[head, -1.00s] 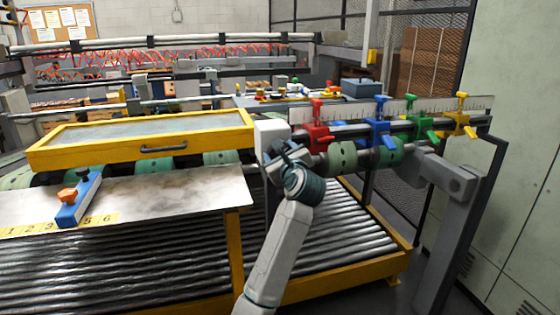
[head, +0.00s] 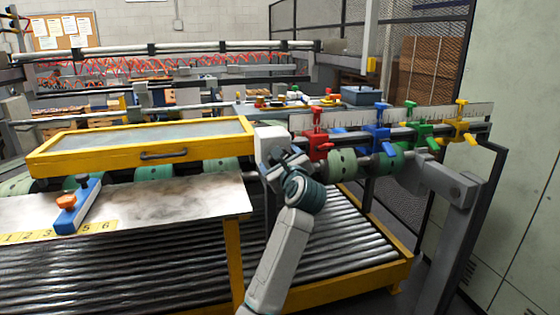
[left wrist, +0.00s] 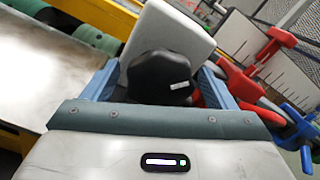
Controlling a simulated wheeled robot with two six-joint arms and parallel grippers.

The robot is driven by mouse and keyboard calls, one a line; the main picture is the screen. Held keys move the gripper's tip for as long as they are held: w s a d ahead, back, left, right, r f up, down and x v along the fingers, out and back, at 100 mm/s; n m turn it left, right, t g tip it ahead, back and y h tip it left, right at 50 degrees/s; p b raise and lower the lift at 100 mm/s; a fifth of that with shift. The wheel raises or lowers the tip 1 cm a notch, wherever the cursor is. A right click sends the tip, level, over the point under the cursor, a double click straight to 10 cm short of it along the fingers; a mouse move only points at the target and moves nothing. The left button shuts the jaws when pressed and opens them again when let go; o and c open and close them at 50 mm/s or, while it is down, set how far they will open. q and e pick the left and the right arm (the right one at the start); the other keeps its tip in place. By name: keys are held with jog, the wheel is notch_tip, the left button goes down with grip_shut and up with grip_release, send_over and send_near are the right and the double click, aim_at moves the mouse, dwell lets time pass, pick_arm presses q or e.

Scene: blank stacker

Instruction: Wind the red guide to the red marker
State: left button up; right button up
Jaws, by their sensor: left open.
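The red guide (head: 317,146) sits at the left of a row of coloured guides on a rail, just right of a white box (head: 271,142). It also shows at the right of the left wrist view (left wrist: 243,82). My left gripper (head: 287,160) is at the front of the white box, below and left of the red guide. In the left wrist view its blue-grey fingers stand apart, with a black knob (left wrist: 160,75) between them. I cannot tell whether they touch it. My right gripper is not in view.
Blue (head: 377,138), green (head: 423,132) and yellow (head: 462,124) guides stand further right along a ruler (head: 478,111). A yellow-framed cover (head: 140,140) and metal plate (head: 150,198) lie left. Rollers (head: 330,255) run below. A grey post (head: 447,220) stands right.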

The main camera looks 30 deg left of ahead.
pick_arm(q)
jog(key=shift+s+d+f, duration=0.15)
jog(key=shift+s+d, duration=0.1)
jog(key=shift+d, duration=0.1)
jog(key=b+v, duration=0.3)
jog(key=v, duration=0.6)
jog(key=shift+s+d, duration=0.3)
